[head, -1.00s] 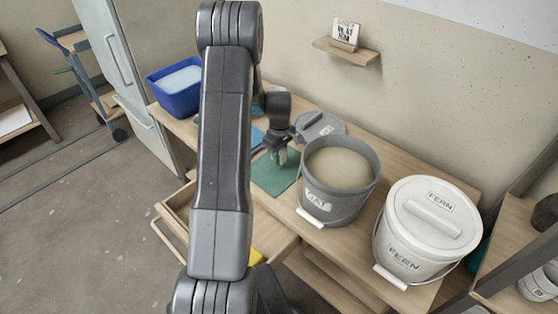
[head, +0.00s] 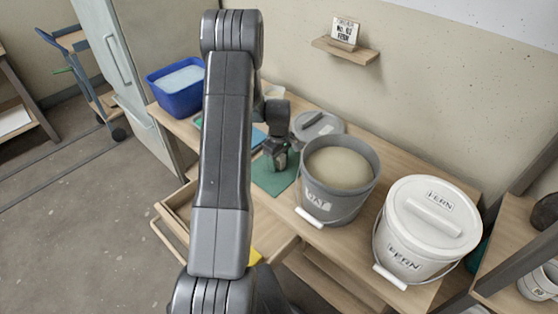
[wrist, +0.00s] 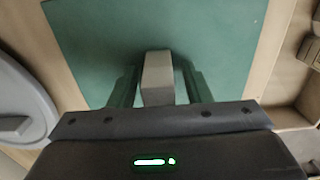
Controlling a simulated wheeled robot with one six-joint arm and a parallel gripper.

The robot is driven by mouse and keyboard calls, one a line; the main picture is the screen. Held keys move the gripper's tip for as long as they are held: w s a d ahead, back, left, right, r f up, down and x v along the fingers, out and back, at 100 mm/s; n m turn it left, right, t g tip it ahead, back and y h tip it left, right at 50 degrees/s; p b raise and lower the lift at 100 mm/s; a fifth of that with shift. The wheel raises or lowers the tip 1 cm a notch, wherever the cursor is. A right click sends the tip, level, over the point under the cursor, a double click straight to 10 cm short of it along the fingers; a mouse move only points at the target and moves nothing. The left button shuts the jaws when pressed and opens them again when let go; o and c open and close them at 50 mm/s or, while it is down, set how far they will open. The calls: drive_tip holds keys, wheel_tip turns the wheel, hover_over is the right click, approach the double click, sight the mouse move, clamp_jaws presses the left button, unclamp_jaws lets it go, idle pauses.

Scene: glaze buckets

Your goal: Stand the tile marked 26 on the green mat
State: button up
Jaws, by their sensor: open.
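The green mat (head: 272,181) lies on the bench, left of the grey bucket. My gripper (head: 280,162) is low over the mat in the head view. In the wrist view my gripper (wrist: 158,75) is open, with one finger on each side of a pale grey-beige tile (wrist: 157,72). I see the tile's narrow edge from above, and it appears upright on the green mat (wrist: 150,25). Gaps show between the tile and the fingers. Its marking is not visible, so I cannot read a 26.
A grey open bucket (head: 312,202) of beige glaze stands right of the mat, with a grey lid (head: 318,122) behind it. A lidded white FERN bucket (head: 425,235) is farther right. A blue tub (head: 178,100) is at the left end. An open drawer (head: 172,212) juts out in front.

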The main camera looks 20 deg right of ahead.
wheel_tip(320, 180, up, 12)
drive_tip(key=shift+r, duration=0.1)
idle(0.4)
